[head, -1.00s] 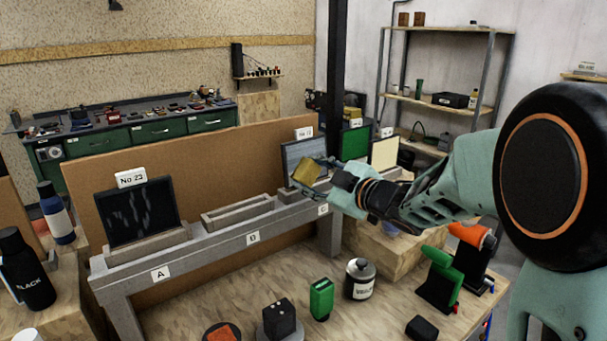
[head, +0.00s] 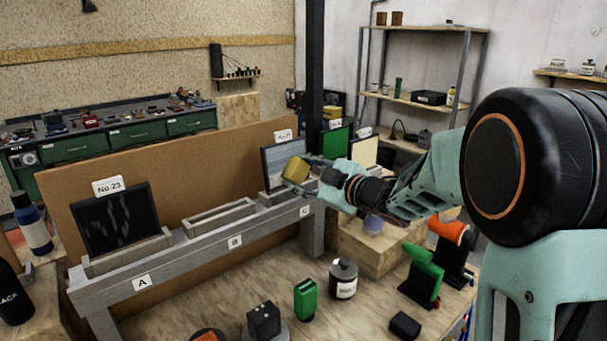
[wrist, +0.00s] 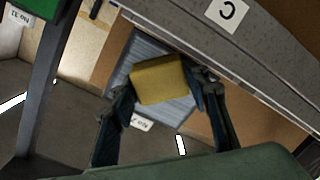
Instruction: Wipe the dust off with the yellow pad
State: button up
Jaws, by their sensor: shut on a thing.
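My gripper (wrist: 165,98) is shut on the yellow pad (wrist: 159,80), which shows between its two fingers in the wrist view. In the head view the yellow pad (head: 296,169) is held in front of the grey-blue panel (head: 271,160) in the slot by label C. In the wrist view this panel (wrist: 130,58) lies behind the pad; I cannot tell whether they touch. A dark panel (head: 117,220) with pale streaky marks, under the tag No 23, stands upright in the slot by label A. The slot by label B (head: 218,215) is empty.
The grey rack (head: 188,258) runs along a brown board (head: 180,180). On the bench in front stand a green block (head: 305,299), a labelled jar (head: 343,279) and a black block (head: 264,320). Green and orange tools (head: 425,265) stand at the right. Bottles (head: 31,222) are at the left.

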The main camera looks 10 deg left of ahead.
aim_at(268, 178)
jog(key=shift+s+a+b, duration=1.3)
jog(key=shift+s+a, duration=1.05)
jog(key=shift+s, duration=0.3)
jog(key=shift+d, duration=0.1)
jog(key=shift+p+v, duration=0.6)
jog(key=shift+v, duration=2.35)
jog(key=shift+d, duration=0.1)
jog(key=v, duration=0.3)
jog(key=shift+p, duration=0.35)
